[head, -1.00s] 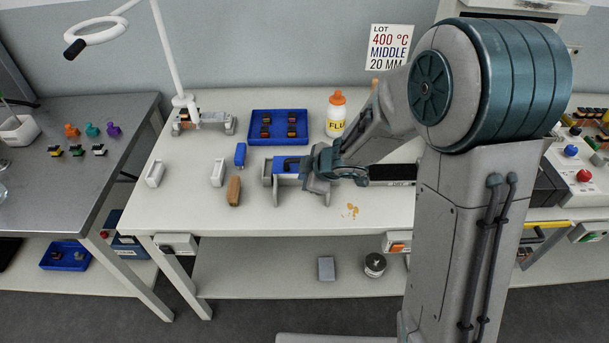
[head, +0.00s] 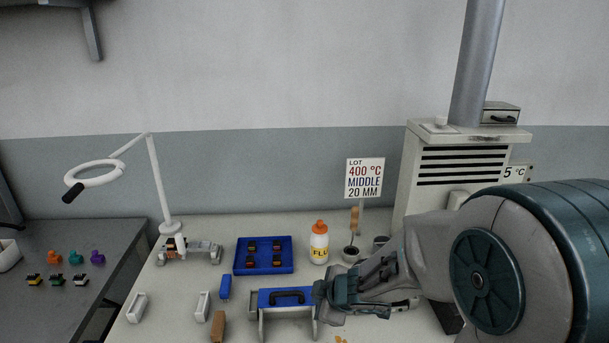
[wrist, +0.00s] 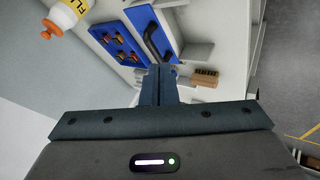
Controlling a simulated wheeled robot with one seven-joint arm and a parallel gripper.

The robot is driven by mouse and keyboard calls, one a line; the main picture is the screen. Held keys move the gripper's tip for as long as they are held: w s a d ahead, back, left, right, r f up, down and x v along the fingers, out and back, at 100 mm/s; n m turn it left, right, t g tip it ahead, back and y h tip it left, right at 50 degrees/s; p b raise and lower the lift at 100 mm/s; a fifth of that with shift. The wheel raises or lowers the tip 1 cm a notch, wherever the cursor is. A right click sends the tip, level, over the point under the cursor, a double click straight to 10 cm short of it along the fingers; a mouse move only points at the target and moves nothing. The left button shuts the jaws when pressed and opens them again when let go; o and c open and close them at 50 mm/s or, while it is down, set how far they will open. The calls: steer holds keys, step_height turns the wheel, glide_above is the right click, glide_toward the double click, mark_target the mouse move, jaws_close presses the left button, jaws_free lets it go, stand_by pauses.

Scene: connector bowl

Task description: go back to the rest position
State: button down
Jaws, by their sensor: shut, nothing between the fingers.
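My gripper (head: 318,296) is at the right end of the blue-topped grey holder with a black handle (head: 287,297) on the white bench. In the wrist view its fingers (wrist: 158,72) are together with nothing between them. The blue top and black handle (wrist: 152,42) lie just beyond the fingertips there. I cannot tell whether the fingers touch the holder. My arm reaches in from the right and hides part of the bench.
A blue tray with several small connectors (head: 264,255), a flux bottle (head: 319,243), a lot sign (head: 364,178) and a magnifier lamp (head: 152,185) stand around. A grey machine (head: 450,165) stands behind my arm.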

steer(key=s+d+r+m+h, duration=0.3)
steer(key=d+r+m, duration=0.15)
steer(key=d, duration=0.25)
steer(key=s+d+r+m+h, duration=0.3)
steer(key=d+r+m+h, duration=0.1)
steer(key=d+m, duration=0.25)
steer(key=s+a+m+g+y, duration=0.1)
steer(key=s+m+g+y, duration=0.1)
steer(key=s, duration=1.1)
steer(key=r+m+g, duration=0.1)
steer(key=m, duration=0.1)
steer(key=shift+a+m+g+y, duration=0.3)
steer(key=shift+a, duration=0.1)
steer(key=shift+s, duration=0.1)
